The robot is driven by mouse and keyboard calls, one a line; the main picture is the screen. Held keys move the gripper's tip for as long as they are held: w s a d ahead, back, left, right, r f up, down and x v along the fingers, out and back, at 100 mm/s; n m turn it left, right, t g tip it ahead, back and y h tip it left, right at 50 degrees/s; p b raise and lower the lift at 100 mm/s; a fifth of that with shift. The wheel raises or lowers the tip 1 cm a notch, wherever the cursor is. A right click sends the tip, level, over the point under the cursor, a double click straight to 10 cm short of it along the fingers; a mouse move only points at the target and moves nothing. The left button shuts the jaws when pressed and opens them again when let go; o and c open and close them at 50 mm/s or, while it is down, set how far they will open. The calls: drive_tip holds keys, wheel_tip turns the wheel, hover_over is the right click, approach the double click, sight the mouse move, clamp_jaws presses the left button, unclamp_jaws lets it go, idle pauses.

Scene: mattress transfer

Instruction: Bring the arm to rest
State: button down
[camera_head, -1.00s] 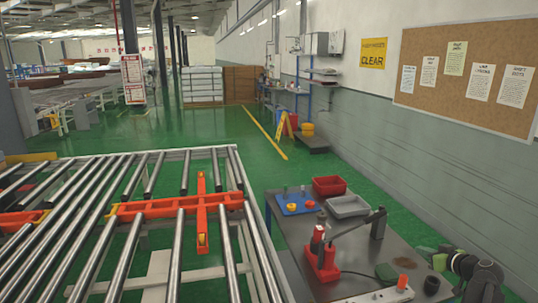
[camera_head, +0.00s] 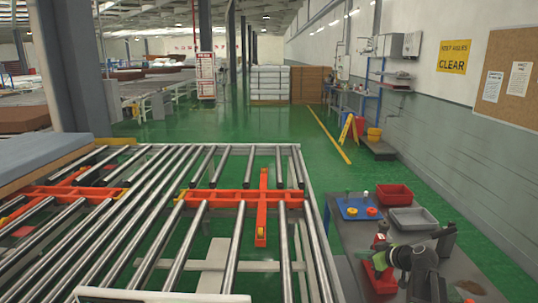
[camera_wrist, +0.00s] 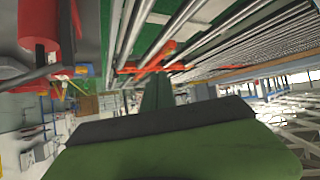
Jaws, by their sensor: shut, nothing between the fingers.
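My gripper (camera_head: 374,263) is at the lower right in the head view, over the grey work table (camera_head: 355,283). Its green and dark parts point left and overlap the red hand press (camera_head: 378,276), which is partly hidden behind it. In the wrist view my gripper (camera_wrist: 157,90) shows as a green body with dark fingers close together, with nothing held. The scene looks tilted over there. The red press also shows at the upper left of the wrist view (camera_wrist: 40,25); I cannot tell how near it is.
A roller conveyor (camera_head: 299,180) with an orange cross piece (camera_head: 262,205) fills the left and middle. A grey-blue mattress (camera_head: 35,155) lies at the far left. A red bin (camera_head: 394,193), grey bin (camera_head: 414,219) and blue tray (camera_head: 355,212) stand on the table. Green floor beyond is open.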

drive_tip(key=s+a+f+n+g, duration=0.1)
drive_tip(key=s+a+f+g, duration=0.15)
drive_tip(key=a, duration=0.65)
drive_tip(key=s+a+f+g, duration=0.2)
drive_tip(key=s+a+f, duration=0.1)
drive_tip(key=a, duration=0.6)
drive_tip(key=s+a+f+n+g, duration=0.1)
drive_tip(key=s+a+f+g, duration=0.15)
drive_tip(key=a, duration=0.65)
drive_tip(key=s+d+f+m+g+h, duration=0.3)
drive_tip(key=s+d+m+h, duration=0.2)
drive_tip(key=s, duration=0.4)
drive_tip(key=d+m, duration=0.1)
drive_tip(key=m, duration=0.1)
drive_tip(key=shift+s+d+m, duration=0.15)
drive_tip(key=shift+d+m, duration=0.15)
drive_tip(key=shift+m, duration=0.1)
